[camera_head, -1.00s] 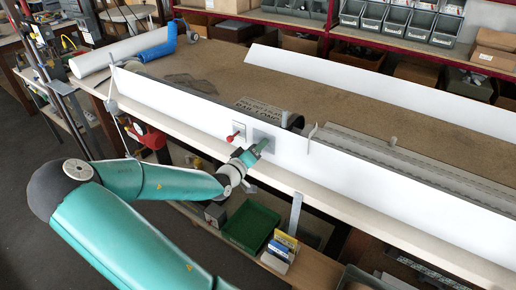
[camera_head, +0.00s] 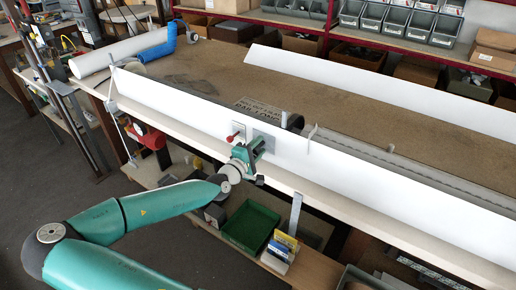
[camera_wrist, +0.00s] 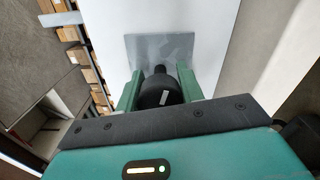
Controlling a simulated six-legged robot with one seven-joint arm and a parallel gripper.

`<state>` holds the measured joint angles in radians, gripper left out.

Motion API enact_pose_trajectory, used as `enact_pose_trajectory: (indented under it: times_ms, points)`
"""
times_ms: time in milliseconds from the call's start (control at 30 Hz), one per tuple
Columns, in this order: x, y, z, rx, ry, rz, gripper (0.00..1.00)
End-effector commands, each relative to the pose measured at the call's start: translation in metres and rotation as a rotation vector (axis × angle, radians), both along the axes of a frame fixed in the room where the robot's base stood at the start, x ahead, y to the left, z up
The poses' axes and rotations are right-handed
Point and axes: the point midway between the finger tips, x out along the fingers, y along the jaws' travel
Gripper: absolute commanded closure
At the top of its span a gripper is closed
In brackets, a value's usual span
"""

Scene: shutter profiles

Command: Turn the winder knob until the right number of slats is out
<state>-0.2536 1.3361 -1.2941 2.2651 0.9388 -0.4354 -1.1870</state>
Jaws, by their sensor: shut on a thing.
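The winder knob (camera_wrist: 160,90) is black with a white mark and stands out from a grey plate in the wrist view. My gripper (camera_wrist: 158,84) has its two green fingers on either side of it, shut on it. In the head view my gripper (camera_head: 254,152) is at the front of the long white panel (camera_head: 180,108) and hides the knob. The grey plate (camera_head: 266,137) shows partly behind the gripper. A grey slatted strip (camera_head: 400,168) lies behind the panel on the right. I cannot count its slats.
A red knob (camera_head: 233,137) sits just left of the gripper on the panel. A bracket (camera_head: 311,135) stands on the panel's top edge to the right. Below are a green crate (camera_head: 250,227) and small boxes (camera_head: 282,245). Grey bins (camera_head: 395,20) line the back shelf.

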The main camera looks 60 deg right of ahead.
Motion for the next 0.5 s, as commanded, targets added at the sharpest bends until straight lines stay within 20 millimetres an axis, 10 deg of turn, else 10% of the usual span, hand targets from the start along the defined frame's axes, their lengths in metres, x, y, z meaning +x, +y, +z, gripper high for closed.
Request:
enact_pose_trajectory:
  times_ms: [500]
  points:
    - [0.0000,0.0006,-0.0002,0.013,0.076,0.000,0.85]
